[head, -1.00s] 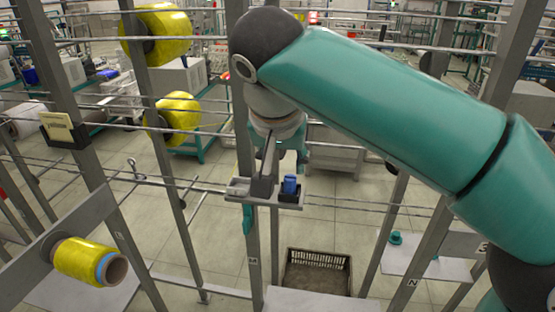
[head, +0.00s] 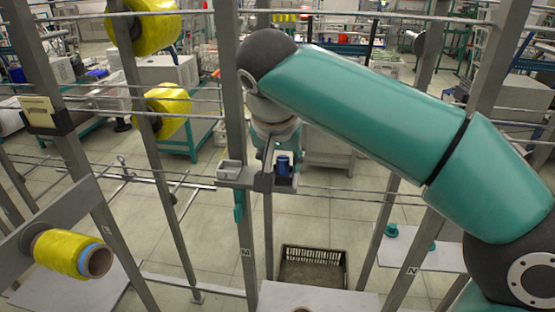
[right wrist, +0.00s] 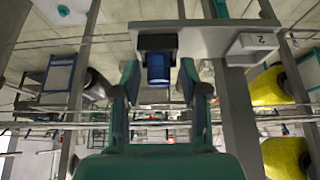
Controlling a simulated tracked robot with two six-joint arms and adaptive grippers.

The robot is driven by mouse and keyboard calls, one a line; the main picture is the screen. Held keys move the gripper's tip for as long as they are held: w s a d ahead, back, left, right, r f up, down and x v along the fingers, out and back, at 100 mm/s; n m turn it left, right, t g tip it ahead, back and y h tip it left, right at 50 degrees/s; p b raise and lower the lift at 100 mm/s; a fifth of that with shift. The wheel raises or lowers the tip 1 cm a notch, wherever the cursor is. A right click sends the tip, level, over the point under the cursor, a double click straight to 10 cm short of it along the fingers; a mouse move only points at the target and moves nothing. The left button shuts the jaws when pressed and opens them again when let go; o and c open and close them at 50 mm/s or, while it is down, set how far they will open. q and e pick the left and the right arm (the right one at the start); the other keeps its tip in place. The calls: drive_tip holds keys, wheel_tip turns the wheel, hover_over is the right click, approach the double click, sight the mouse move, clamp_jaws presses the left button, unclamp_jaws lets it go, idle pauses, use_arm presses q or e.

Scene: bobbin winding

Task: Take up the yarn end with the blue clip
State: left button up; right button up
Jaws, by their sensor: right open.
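A dark blue clip (head: 283,163) stands in a dark seat on the right end of a small grey bracket (head: 232,174), fixed to an upright post. In the right wrist view the blue clip (right wrist: 158,68) shows between the two teal fingers of my right gripper (right wrist: 159,78), which is open. The fingers are apart on both sides of the clip; whether they touch it I cannot tell. In the head view my right gripper (head: 272,140) hangs just behind the bracket, partly hidden by it. I cannot make out a yarn end. My left gripper is not in view.
Yellow bobbins (head: 160,32) sit on posts at the left, and another yellow bobbin (head: 68,252) with a blue ring is at the lower left. Thin horizontal rods (head: 340,190) run between grey posts. A dark crate (head: 312,266) stands on the floor below.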

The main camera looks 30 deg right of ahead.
clamp_jaws()
wheel_tip(320, 180, up, 5)
drive_tip(key=p, duration=0.4)
drive_tip(key=shift+f, duration=0.25)
